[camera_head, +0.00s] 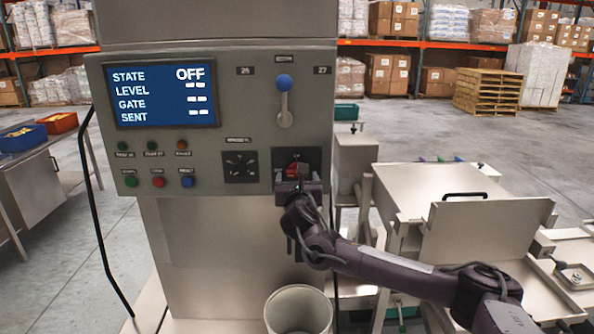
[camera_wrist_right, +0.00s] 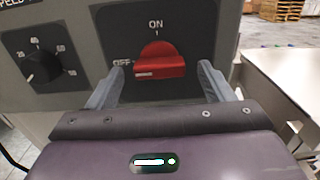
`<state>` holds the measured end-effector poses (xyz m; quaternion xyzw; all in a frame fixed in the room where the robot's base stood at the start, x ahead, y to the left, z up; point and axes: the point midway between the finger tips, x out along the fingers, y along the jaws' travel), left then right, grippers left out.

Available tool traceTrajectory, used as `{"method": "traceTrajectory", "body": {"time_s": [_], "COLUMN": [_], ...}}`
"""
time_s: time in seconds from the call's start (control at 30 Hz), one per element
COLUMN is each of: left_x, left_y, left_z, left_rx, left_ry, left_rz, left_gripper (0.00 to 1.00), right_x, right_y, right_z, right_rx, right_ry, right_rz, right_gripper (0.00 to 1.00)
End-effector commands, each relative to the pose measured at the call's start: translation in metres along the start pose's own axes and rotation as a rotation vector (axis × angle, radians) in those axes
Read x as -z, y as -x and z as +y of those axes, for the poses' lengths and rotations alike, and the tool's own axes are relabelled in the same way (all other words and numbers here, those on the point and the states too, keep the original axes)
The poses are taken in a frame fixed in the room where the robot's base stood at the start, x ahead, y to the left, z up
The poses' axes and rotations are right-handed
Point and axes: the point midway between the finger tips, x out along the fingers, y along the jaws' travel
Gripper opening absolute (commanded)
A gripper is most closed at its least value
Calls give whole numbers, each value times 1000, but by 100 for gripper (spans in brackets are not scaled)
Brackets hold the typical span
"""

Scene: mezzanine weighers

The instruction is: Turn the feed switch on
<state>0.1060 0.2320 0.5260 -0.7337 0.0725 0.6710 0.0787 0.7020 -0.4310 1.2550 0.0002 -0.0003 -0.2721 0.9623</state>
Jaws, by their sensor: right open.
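The feed switch is a red rotary knob (camera_wrist_right: 160,62) on a dark plate marked ON at the top and OFF at the left, seen in the right wrist view. Its pointer end lies toward OFF. In the head view the red knob (camera_head: 297,168) is partly hidden behind my right gripper (camera_head: 299,178). In the wrist view my right gripper (camera_wrist_right: 160,88) is open, with one finger on each side of the knob; I cannot tell whether they touch it. The display (camera_head: 165,97) on the panel reads STATE OFF. My left gripper is not in view.
The grey panel (camera_head: 240,110) also carries a blue-knobbed lever (camera_head: 284,84), a black dial (camera_head: 240,166) and several coloured buttons. A pale bin (camera_head: 298,311) stands below. A metal hopper table (camera_head: 440,190) is at the right.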

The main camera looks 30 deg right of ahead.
Motion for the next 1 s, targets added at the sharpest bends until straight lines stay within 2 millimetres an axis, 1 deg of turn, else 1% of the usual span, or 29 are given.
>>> {"method": "traceTrajectory", "body": {"time_s": [0.03, 0.2, 0.47, 0.57, 0.8, 0.83, 1.0], "left_x": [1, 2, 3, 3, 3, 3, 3], "left_y": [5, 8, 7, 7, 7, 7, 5], "left_z": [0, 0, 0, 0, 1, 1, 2], "left_rx": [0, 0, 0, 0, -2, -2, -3], "left_ry": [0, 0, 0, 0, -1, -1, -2], "left_rz": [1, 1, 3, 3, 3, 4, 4], "left_gripper": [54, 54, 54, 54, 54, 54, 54], "right_x": [-2, 0, 1, 1, 1, 1, 2], "right_y": [-5, -14, -16, -16, -16, -16, -16], "right_z": [0, 0, 0, 0, 0, 0, 0], "right_rx": [1, 0, -1, -1, -1, -1, -1], "right_ry": [1, -1, -1, -1, -1, -1, -11], "right_rz": [1, 2, 1, 1, 1, 1, 1], "right_gripper": [75, 75, 75, 63, 31, 30, 30]}}
